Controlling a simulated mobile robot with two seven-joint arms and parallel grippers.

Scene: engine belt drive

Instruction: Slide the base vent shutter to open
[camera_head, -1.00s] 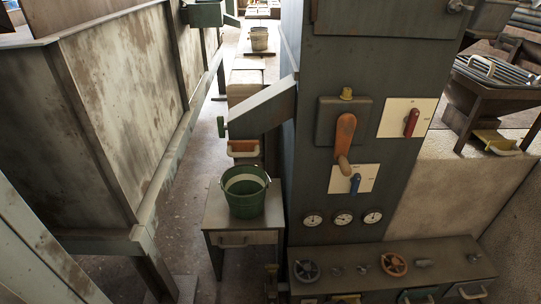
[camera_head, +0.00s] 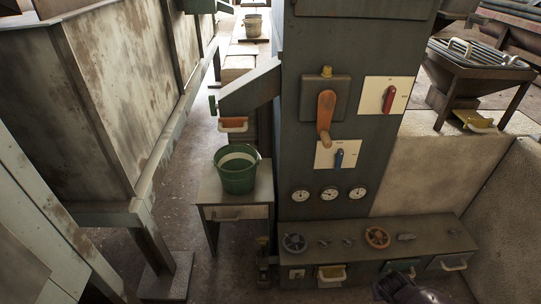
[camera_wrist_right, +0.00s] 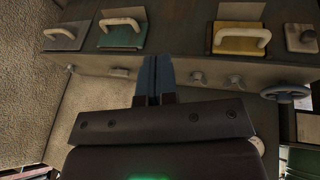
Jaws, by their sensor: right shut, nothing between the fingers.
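Along the front of the low base box under the tall cabinet are several plates with pale handles. They are a yellow one (camera_head: 332,274), a green one (camera_head: 398,267) and a grey one (camera_head: 450,263). I cannot tell which is the base vent shutter. The right wrist view shows them turned around: grey (camera_wrist_right: 66,40), green (camera_wrist_right: 122,38) and yellow (camera_wrist_right: 238,44). My right gripper (camera_wrist_right: 154,62) is shut and empty, its blue fingertips between the green and yellow plates, apart from both handles. In the head view my right arm (camera_head: 400,290) shows at the bottom edge. My left gripper is not in view.
A grey-blue handwheel (camera_head: 294,242) and an orange one (camera_head: 377,236) stand on the base box top. Three gauges (camera_head: 329,193) and a big orange lever (camera_head: 326,112) are above. A green bucket (camera_head: 237,170) stands on a small table left. A pale wall is right.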

